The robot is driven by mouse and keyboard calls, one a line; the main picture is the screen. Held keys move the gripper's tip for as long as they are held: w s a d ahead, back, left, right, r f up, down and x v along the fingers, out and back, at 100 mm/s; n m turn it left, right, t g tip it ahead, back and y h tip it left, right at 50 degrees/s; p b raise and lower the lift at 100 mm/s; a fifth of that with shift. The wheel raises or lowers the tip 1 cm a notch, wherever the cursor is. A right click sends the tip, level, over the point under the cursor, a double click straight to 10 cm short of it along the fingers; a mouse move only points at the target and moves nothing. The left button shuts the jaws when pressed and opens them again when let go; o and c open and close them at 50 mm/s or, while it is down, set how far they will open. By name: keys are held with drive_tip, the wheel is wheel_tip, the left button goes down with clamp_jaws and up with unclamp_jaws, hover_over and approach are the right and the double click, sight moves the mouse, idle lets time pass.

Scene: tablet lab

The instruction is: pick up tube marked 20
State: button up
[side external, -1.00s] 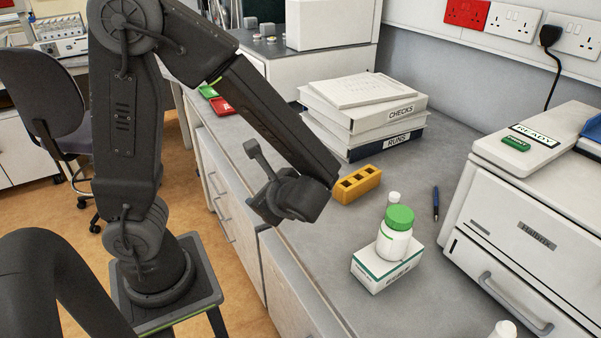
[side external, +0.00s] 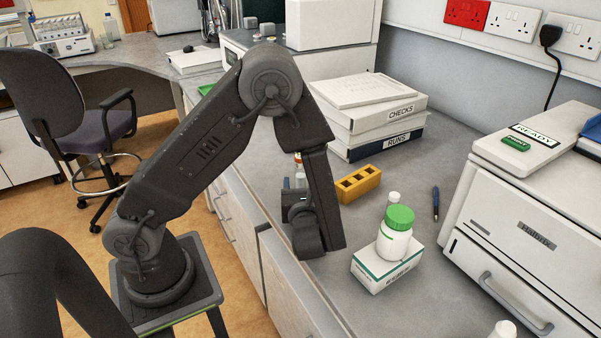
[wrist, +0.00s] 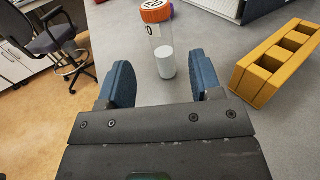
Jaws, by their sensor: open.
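A clear tube (wrist: 165,52) with an orange cap and white contents stands upright on the grey bench in the wrist view. Part of the tube (side external: 298,160) also shows behind my arm in the side view. My gripper (wrist: 162,76) is open, its two blue fingers apart with nothing held. The tube is ahead of the fingertips, roughly centred between them. In the side view my gripper (side external: 292,186) is low over the bench's near edge, mostly hidden by my wrist.
A yellow rack (wrist: 272,66) with square, empty-looking holes is right of the tube. In the side view, a green-capped white bottle (side external: 396,240) stands on a white box (side external: 372,274). A pen (side external: 436,203) lies beyond. Box files (side external: 365,125) stand behind the rack.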

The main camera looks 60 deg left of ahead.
sight(300, 173)
drive_tip(key=shift+x, duration=3.3)
drive_tip(key=shift+f, duration=0.15)
drive_tip(key=c, duration=1)
